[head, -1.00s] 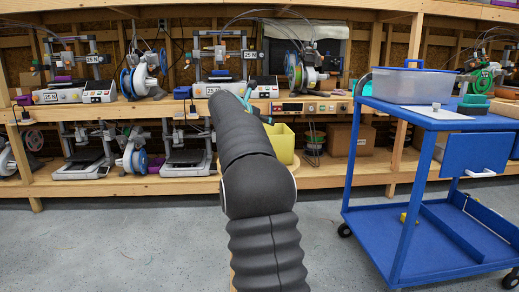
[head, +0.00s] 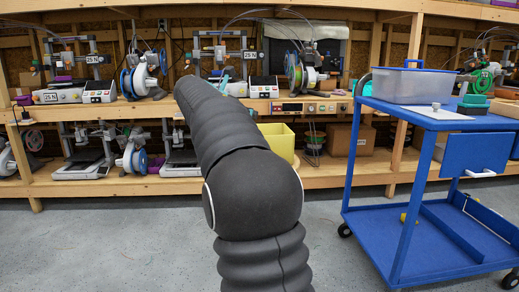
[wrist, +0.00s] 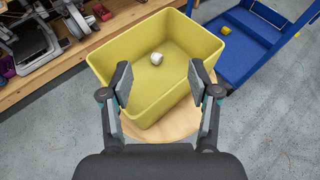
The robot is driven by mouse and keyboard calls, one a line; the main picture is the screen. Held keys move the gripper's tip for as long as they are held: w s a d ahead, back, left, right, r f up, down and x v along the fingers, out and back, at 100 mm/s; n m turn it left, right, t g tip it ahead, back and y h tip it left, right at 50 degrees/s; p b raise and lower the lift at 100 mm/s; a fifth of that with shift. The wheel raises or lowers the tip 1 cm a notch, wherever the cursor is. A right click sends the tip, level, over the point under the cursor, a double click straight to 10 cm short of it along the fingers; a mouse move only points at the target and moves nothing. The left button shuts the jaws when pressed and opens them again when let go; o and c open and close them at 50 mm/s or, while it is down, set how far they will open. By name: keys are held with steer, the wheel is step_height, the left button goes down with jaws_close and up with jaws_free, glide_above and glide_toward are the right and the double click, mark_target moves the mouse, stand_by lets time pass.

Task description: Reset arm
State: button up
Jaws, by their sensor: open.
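My gripper (wrist: 160,85) is open and empty in the wrist view, its two fingers apart above a yellow bin (wrist: 125,103). The yellow bin (head: 281,141) shows partly behind the arm, in front of the lower shelf. A round wooden surface (wrist: 175,127) is under the bin.
A blue cart (head: 405,240) stands at the right with a clear tub (head: 413,86) on top. A small yellow piece (wrist: 226,30) lies on its lower shelf. Printers and spools fill the wooden shelves (head: 110,188) behind. Grey floor in front is free.

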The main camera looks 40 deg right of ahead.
stand_by(0.4)
steer(key=s+a+f+m+y, duration=0.6)
steer(key=s+a+f+m, duration=0.5)
steer(key=s+a, duration=0.5)
steer(key=s+a+f+m+y, duration=0.6)
steer(key=s+a+f+m, duration=0.5)
steer(key=s+a+f, duration=0.4)
steer(key=s, duration=0.5)
steer(key=shift+a+f+t, duration=0.15)
steer(key=shift+a+t, duration=0.15)
steer(key=shift+a, duration=0.05)
steer(key=shift+c, duration=0.2)
